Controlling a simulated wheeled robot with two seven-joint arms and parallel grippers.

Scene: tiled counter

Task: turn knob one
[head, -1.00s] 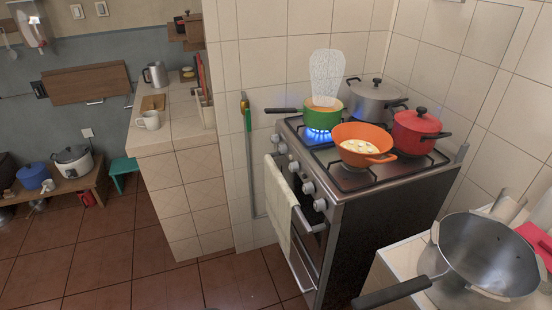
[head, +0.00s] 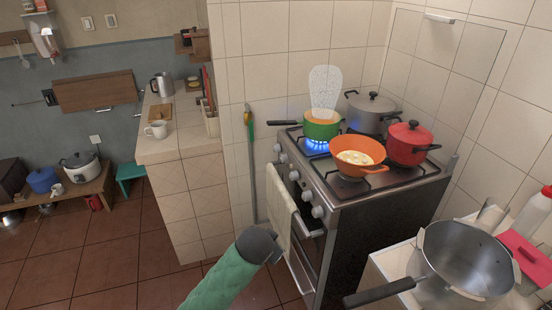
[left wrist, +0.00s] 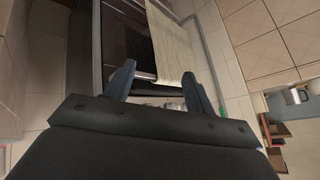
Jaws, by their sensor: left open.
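The stove (head: 375,215) stands against the tiled wall in the head view. Several round grey knobs line its front edge, with a near pair (head: 312,204) and others farther back (head: 281,157). I cannot tell which is knob one. A blue flame (head: 317,146) burns under the green pot (head: 322,130). My left arm, in a green sleeve, rises from the bottom of the head view to a dark end just left of the towel. In the left wrist view my left gripper (left wrist: 160,85) is open, its two dark fingers apart, with the towel beyond.
A pale towel (head: 280,212) hangs on the stove's front rail. An orange pan (head: 359,156), a red pot (head: 409,147) and a grey pot (head: 370,112) sit on top. A large steel pan (head: 467,262) with a long handle stands on the white surface at right.

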